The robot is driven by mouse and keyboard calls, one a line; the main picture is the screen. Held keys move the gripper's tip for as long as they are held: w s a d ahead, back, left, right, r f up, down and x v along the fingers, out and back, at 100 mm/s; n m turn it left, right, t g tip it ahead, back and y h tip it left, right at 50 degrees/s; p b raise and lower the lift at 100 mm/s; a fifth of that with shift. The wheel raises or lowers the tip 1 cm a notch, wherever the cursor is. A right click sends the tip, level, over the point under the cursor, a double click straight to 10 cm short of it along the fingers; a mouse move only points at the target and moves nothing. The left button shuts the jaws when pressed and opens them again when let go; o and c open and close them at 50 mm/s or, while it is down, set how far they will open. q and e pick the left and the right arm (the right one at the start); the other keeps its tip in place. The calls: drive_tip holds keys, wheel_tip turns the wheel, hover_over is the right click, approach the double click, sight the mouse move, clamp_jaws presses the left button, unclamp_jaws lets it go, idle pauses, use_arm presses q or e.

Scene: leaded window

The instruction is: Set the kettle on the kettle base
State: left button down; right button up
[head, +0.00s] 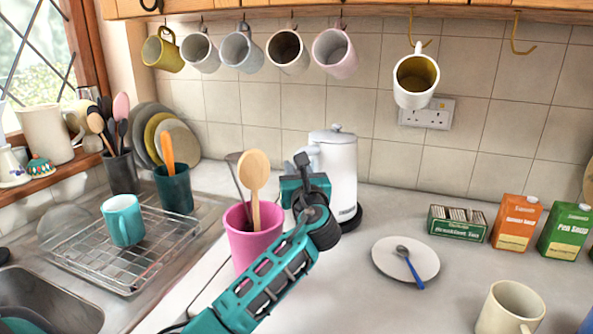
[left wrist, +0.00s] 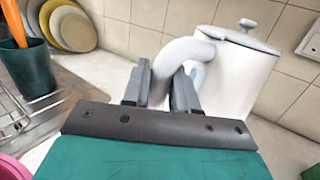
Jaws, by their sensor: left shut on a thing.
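The white kettle (head: 334,172) stands upright at the back of the counter, with its lid on. Its lower right edge is at the dark round kettle base (head: 352,219), which shows at the kettle's foot. I cannot tell whether the kettle is fully seated on it. My left gripper (head: 303,167) is at the kettle's left side. In the left wrist view the fingers (left wrist: 160,85) are shut on the kettle's white curved handle (left wrist: 180,58), and the kettle body (left wrist: 238,68) is just beyond. My right gripper is not in view.
A pink pot (head: 252,242) with wooden spoons stands close beside my left arm. A plate (head: 384,259) with a blue-handled spoon, a tea box (head: 457,222) and a cream mug (head: 510,308) are to the right. Mugs hang above. A drying rack (head: 85,255) is at left.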

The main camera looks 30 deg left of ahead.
use_arm(q)
drive_tip(key=shift+r+p, duration=0.3)
drive_tip(key=shift+p, duration=0.15)
idle(0.3)
drive_tip(key=shift+f, duration=0.35)
idle(0.4)
drive_tip(key=c, duration=1.2)
unclamp_jaws()
drive_tip(key=shift+o, duration=0.2)
drive_tip(key=shift+f, duration=0.1)
drive_tip(key=shift+d+f, duration=0.1)
drive_tip(key=shift+f, duration=0.2)
drive_tip(key=r+p+v, duration=0.1)
drive_tip(key=p+v, duration=0.1)
drive_tip(key=v, duration=0.9)
drive_tip(key=shift+f, duration=0.4)
